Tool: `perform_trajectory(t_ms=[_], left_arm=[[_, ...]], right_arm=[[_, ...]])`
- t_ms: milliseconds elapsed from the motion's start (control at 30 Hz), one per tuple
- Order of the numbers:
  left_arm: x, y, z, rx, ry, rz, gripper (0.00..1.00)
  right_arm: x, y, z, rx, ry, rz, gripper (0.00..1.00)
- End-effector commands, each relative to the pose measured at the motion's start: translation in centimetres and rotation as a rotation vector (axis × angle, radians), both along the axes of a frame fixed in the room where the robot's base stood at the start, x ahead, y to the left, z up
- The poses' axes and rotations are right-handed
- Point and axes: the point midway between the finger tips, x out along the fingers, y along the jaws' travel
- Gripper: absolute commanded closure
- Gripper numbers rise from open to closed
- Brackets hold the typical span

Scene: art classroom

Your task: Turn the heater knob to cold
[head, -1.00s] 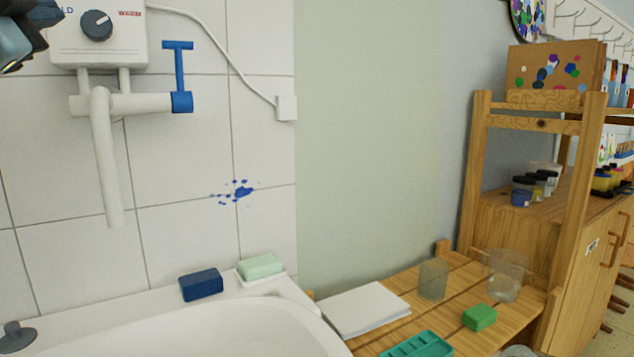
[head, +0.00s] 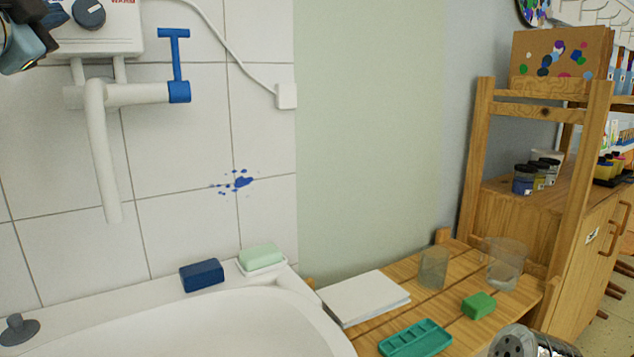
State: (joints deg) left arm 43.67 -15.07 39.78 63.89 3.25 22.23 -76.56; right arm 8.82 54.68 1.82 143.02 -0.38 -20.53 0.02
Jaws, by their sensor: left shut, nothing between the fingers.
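The white water heater (head: 115,38) hangs on the tiled wall at the upper left, cut off by the top edge. Its dark round knob (head: 89,13) is on the front face. Part of the red "WARM" label shows right of the knob; the cold label is out of sight. I cannot tell clearly where the knob's mark points. My left gripper (head: 56,14) is in the top left corner, shut and empty. Its fingertips are just left of the knob, with a small gap in the picture. My right gripper is not in view.
A white spout (head: 103,155) and a blue lever (head: 176,60) sit below the heater. A basin (head: 230,325) with a blue block (head: 201,276) and green soap (head: 262,256) is underneath. A wooden bench (head: 455,268) and shelf (head: 477,160) stand right.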

Motion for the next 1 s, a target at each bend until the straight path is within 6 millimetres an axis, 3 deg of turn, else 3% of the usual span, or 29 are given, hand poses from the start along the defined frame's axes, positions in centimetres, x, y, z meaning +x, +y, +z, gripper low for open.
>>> perform_trajectory(t_ms=[1000], left_arm=[[0.26, -0.51, -0.94, 0.0, 0.001, -0.003, 1.0]], right_arm=[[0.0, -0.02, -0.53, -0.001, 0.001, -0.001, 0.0]])
